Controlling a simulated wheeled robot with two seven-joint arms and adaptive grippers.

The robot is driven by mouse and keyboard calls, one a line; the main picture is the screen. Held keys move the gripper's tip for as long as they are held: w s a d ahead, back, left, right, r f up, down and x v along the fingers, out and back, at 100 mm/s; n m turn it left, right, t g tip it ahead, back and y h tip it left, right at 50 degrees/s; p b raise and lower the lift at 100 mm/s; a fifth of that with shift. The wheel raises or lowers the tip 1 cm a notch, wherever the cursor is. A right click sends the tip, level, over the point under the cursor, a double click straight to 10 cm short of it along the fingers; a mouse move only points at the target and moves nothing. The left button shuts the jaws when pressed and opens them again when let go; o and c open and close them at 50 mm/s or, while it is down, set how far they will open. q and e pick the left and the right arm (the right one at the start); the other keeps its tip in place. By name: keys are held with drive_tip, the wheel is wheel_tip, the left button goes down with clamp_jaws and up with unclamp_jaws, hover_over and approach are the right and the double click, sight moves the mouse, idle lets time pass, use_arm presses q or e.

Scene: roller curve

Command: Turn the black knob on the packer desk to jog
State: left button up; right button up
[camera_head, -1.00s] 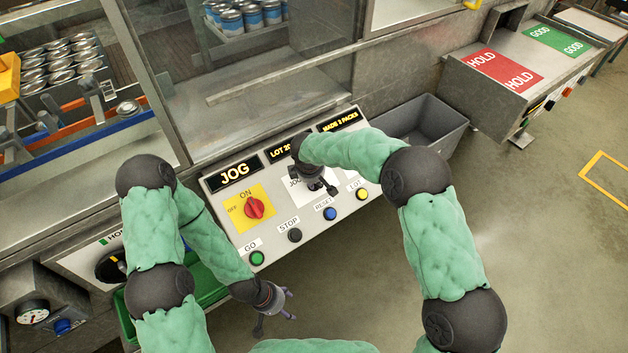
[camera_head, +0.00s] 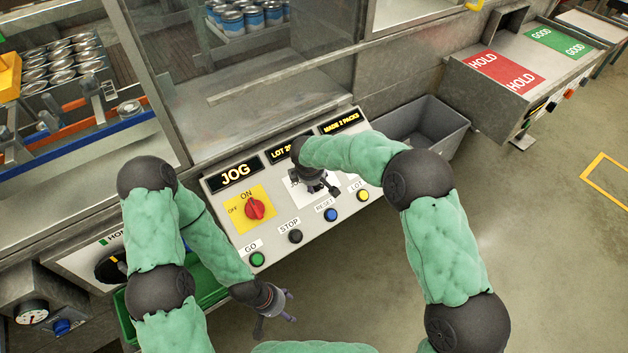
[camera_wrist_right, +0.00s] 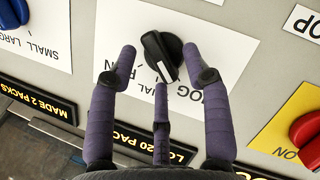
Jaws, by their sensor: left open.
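The black knob (camera_wrist_right: 162,53) sits on a white label plate of the packer desk (camera_head: 312,235). In the right wrist view its white pointer line aims down the picture, between the partly hidden upside-down words, with JOG on the right. My right gripper (camera_wrist_right: 159,66) is open, with a fingertip on either side of the knob and a third below it; I cannot tell if they touch. In the head view my right gripper (camera_head: 322,188) hides the knob. My left gripper (camera_head: 280,308) is open and empty, low in front of the desk.
A red ON/OFF switch (camera_head: 255,209) sits left of the knob; green GO (camera_head: 257,259), black STOP (camera_head: 295,236), blue RESET (camera_head: 330,214) and yellow LOT (camera_head: 362,195) buttons line the front. The lit display (camera_head: 235,174) reads JOG. A grey bin (camera_head: 430,125) stands to the right.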

drive_tip(key=v, duration=1.2)
drive_tip(key=shift+s+f, duration=0.1)
idle(0.4)
